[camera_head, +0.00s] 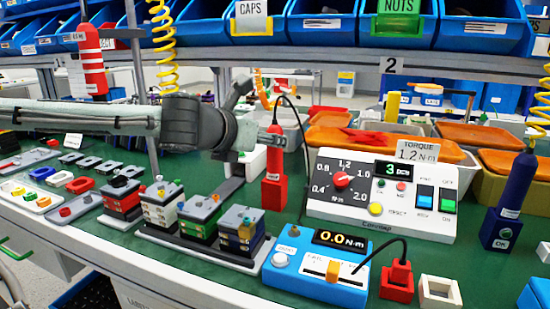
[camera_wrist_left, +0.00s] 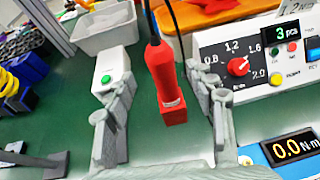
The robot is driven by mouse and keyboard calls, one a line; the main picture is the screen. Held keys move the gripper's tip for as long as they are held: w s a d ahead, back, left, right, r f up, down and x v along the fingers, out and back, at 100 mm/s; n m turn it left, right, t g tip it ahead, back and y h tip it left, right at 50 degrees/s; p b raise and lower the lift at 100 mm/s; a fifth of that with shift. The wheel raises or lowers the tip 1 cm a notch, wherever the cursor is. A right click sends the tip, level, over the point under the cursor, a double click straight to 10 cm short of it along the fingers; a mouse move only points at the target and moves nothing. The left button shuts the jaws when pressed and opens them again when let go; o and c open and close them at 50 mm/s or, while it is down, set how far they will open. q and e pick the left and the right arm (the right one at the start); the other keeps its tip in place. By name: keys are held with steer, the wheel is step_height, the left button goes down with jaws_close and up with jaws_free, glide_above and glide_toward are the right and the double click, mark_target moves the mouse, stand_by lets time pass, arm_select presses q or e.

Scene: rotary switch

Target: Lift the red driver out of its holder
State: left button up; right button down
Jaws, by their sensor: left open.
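The red driver (camera_head: 276,152) stands upright in its red block-shaped holder (camera_head: 273,194) on the green bench, with a black cable from its top. In the left wrist view the driver (camera_wrist_left: 162,66) and the holder (camera_wrist_left: 173,112) are near the middle of the picture. My left gripper (camera_head: 268,140) reaches in from the left at the driver's height. In the left wrist view my left gripper (camera_wrist_left: 158,88) is open, with one finger on each side of the driver and visible gaps between. My right gripper is not in view.
The white torque controller (camera_head: 380,190) stands right of the driver. A blue meter box (camera_head: 318,265) lies in front, and a white box with a green button (camera_wrist_left: 113,68) stands close by. A blue driver (camera_head: 510,190) stands at the right. Stacked small boxes (camera_head: 160,205) fill the front left.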

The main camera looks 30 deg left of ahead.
mark_target(275, 165)
arm_select(q)
steer(key=b+x, duration=0.1)
steer(key=x, duration=0.2)
steer(key=shift+d+f, duration=0.1)
steer(key=shift+f, duration=0.15)
steer(key=shift+x, duration=1.1)
steer(key=shift+w+r, duration=0.1)
steer(key=shift+r, duration=0.1)
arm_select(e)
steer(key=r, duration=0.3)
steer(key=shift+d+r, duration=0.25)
arm_select(q)
steer(key=shift+c, duration=0.6)
steer(key=shift+r, duration=0.1)
jaws_close()
